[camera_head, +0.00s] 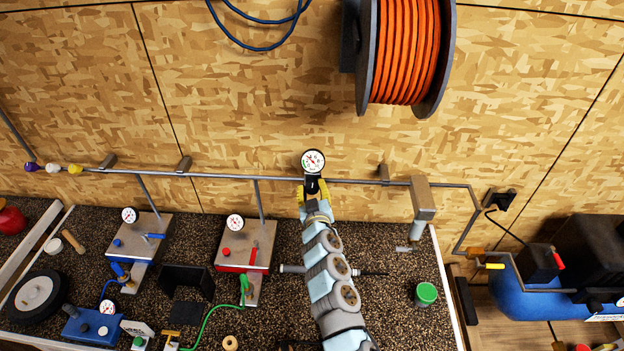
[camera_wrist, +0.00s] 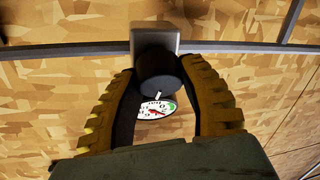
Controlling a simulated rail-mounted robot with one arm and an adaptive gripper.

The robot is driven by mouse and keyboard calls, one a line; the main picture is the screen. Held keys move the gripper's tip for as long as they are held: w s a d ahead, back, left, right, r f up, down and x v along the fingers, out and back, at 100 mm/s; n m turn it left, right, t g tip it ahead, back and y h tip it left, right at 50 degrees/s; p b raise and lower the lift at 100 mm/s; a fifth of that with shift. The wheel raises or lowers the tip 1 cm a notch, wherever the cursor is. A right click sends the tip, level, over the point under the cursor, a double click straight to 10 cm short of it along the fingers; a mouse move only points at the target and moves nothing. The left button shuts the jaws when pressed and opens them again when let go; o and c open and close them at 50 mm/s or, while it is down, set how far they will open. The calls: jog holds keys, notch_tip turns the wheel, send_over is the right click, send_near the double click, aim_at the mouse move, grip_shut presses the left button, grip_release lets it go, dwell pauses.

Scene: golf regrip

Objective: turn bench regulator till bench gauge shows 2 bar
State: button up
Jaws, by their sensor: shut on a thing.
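A round white dial gauge (camera_head: 313,161), which I take for the bench gauge, sits on the wall pipe at mid picture. Its dial also shows in the wrist view (camera_wrist: 156,109), with a red needle and a green patch; the value is too small to read. The regulator's dark round knob (camera_wrist: 160,77) sits below a grey block on the pipe. My gripper (camera_head: 315,190) is at the pipe just under the gauge. Its two yellow ribbed fingers are shut on the knob, one on each side. The head view mostly hides the knob behind my gripper.
The grey pipe (camera_head: 230,177) runs along the wall above the bench. Two grey stations with gauges (camera_head: 139,237) (camera_head: 246,246) stand to the left. A grey fitting (camera_head: 421,198) hangs right of my gripper. A green-lidded can (camera_head: 426,294) stands at the bench's right.

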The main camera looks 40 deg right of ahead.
jog(key=shift+r+n+y+p, duration=0.1)
jog(key=shift+n+y+p, duration=0.8)
jog(key=shift+n+p, duration=1.6)
jog(key=shift+p, duration=0.95)
jog(key=shift+f+y+p, duration=0.3)
jog(key=shift+y+p, duration=0.1)
jog(key=shift+p, duration=0.05)
jog(key=o, duration=1.2)
jog(key=shift+r, duration=0.1)
jog(key=shift+s+r, duration=0.1)
jog(key=shift+r, duration=0.05)
